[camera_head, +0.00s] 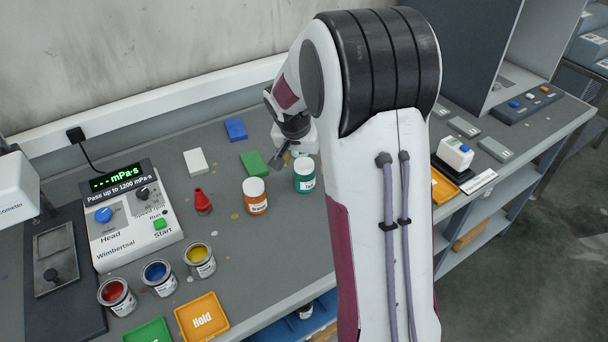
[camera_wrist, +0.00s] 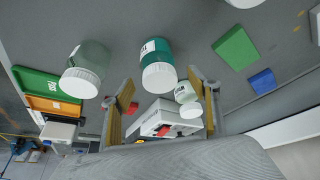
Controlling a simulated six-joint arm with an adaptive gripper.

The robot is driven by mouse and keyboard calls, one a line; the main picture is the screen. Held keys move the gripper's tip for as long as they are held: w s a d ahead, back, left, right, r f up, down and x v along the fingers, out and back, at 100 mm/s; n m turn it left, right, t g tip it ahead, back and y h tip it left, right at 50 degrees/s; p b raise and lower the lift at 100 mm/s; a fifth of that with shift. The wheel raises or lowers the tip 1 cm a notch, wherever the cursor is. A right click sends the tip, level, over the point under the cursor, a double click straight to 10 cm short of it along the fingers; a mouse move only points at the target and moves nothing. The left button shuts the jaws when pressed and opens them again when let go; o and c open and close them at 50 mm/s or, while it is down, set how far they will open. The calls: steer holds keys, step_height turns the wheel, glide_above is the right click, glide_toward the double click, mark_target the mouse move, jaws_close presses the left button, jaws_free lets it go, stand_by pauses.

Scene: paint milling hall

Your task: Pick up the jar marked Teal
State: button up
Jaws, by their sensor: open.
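The teal jar (camera_head: 304,177) stands upright on the bench in the head view, with a white lid and a white label that seems to read Teal. A teal jar with a white lid also shows in the wrist view (camera_wrist: 156,62), beyond the fingertips and apart from them. My gripper (camera_head: 284,155) is just behind and left of the teal jar in the head view, partly hidden by my arm. In the wrist view my gripper (camera_wrist: 160,84) has its two fingers spread, with nothing held.
An orange jar (camera_head: 255,197) stands left of the teal jar. A pale jar (camera_wrist: 86,68) stands left of the teal jar in the wrist view.

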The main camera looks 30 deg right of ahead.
steer(key=shift+w+d+f, duration=0.1)
steer(key=shift+f, duration=0.2)
steer(key=shift+x, duration=2.55)
steer(key=shift+f, duration=0.1)
steer(key=c, duration=1.3)
